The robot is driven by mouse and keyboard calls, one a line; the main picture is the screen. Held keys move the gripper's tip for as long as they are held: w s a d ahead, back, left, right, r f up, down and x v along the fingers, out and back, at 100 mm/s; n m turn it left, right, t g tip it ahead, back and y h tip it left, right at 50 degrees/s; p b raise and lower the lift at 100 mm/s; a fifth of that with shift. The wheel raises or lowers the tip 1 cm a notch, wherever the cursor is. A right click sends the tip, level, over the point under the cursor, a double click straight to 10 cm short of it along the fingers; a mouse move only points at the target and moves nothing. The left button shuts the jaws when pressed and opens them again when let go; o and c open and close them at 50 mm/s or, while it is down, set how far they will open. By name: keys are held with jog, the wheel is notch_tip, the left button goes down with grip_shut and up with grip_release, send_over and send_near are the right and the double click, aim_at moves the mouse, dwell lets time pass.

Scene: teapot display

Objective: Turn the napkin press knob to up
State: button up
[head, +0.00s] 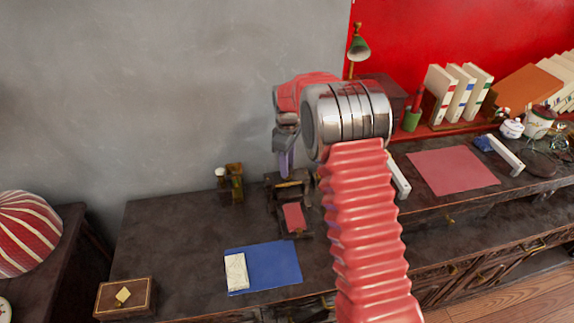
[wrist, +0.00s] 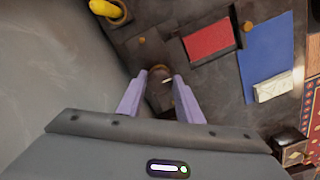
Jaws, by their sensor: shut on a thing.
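The napkin press (head: 275,190) is a dark wooden device with a red pad (head: 294,217), standing on the dark desktop against the grey wall. In the wrist view the red pad (wrist: 207,40) lies beyond my gripper. My gripper (head: 286,172) points down at the back of the press, and its pale purple fingers also show in the wrist view (wrist: 161,78). They are shut on a dark round knob (wrist: 160,92), one finger on each side. A short pale mark shows on the knob, pointing right and slightly up in the wrist view. The knob is hidden in the head view.
A blue mat (head: 275,265) with a white packet (head: 236,272) lies in front of the press. A wooden box (head: 125,297) sits at the front left. A small wooden stand (head: 235,182) is left of the press. Bare desktop lies to the left.

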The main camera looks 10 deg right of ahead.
jog(key=shift+w+r, duration=0.15)
jog(key=o, duration=1)
jog(key=shift+o, duration=0.2)
notch_tip(320, 180, up, 14)
jog(key=shift+f, duration=0.25)
dwell(0.5)
